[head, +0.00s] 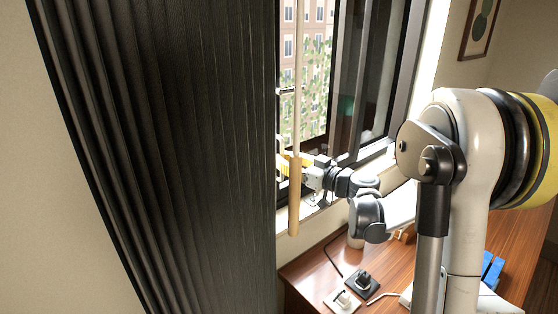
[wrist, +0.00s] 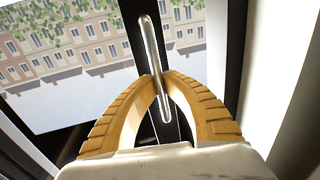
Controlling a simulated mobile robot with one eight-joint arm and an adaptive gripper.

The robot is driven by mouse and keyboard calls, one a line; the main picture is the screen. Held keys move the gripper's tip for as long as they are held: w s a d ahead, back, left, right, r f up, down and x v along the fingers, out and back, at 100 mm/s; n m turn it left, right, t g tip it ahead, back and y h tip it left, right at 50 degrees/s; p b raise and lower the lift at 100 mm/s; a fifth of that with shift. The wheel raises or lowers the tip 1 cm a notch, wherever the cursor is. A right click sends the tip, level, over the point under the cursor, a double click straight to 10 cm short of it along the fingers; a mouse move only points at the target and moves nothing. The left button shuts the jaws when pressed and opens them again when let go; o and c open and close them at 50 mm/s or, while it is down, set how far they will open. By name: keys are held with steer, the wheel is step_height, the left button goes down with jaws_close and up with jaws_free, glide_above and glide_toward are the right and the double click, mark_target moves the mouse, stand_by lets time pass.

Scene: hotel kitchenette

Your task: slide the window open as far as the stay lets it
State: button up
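The window (head: 312,70) has a dark frame and stands at the centre right of the head view, with a brick building behind its glass. In the wrist view a slim, shiny upright handle (wrist: 150,40) is on the dark window frame (wrist: 233,60). My gripper (wrist: 159,76) has yellow ridged fingers, with their tips closed in on either side of the handle. In the head view my gripper (head: 290,165) is at the window's lower left, partly hidden behind a hanging wooden rod. The handle cannot be made out there, and I see no stay.
A dark pleated curtain (head: 170,150) covers the left and hides part of the window. The wooden rod (head: 294,200) hangs at its edge, close to my gripper.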

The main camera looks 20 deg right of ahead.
steer(key=o, duration=0.5)
steer(key=shift+s, duration=0.1)
steer(key=v, duration=1.2)
